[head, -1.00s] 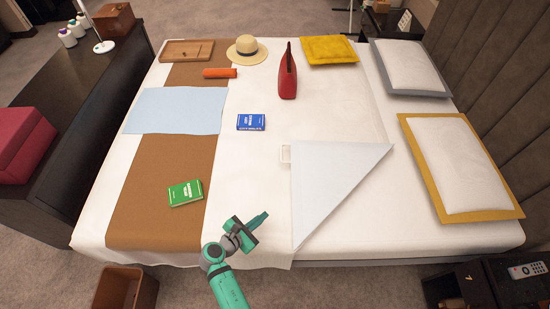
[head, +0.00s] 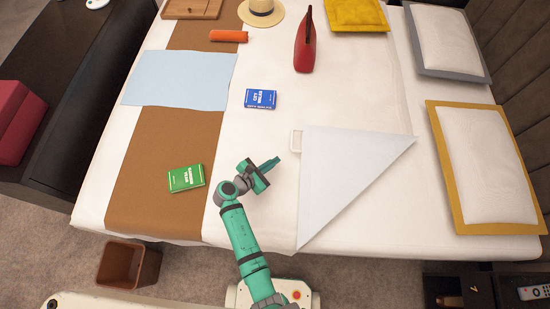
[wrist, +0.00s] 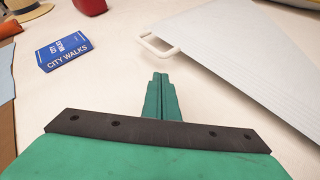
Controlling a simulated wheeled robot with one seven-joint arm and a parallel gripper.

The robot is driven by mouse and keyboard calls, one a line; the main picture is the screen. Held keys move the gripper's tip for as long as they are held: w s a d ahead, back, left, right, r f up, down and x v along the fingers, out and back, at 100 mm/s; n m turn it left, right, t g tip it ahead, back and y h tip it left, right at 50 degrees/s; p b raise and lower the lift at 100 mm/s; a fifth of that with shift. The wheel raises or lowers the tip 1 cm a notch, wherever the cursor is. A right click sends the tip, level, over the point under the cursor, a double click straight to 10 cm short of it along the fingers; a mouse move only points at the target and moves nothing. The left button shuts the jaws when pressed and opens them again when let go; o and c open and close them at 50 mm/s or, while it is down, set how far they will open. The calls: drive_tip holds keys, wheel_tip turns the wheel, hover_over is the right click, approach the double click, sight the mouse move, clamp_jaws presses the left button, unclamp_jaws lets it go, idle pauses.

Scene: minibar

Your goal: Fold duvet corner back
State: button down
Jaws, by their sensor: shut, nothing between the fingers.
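The white duvet (head: 260,140) covers the bed. Its near right corner is folded back into a pale blue-grey triangle (head: 345,175) lying flat. A small white loop handle (head: 296,141) sticks out at the triangle's upper left tip; it also shows clearly in the wrist view (wrist: 158,45). My gripper (head: 272,164) is shut and empty, above the duvet just left of the triangle and apart from it. In the wrist view the closed fingers (wrist: 160,82) point toward the handle, with bare duvet around them.
A red bag (head: 304,45), an orange roll (head: 228,36) and a hat (head: 261,11) are farther back. Pillows (head: 485,165) line the right side. A bin (head: 128,264) stands on the floor.

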sight(285, 158)
drive_tip(key=x, duration=0.7)
drive_tip(key=shift+w+a, duration=0.15)
drive_tip(key=shift+w+d+f, duration=0.1)
drive_tip(key=shift+d+f, duration=0.1)
drive_tip(key=shift+d, duration=0.2)
drive_tip(key=shift+r, duration=0.1)
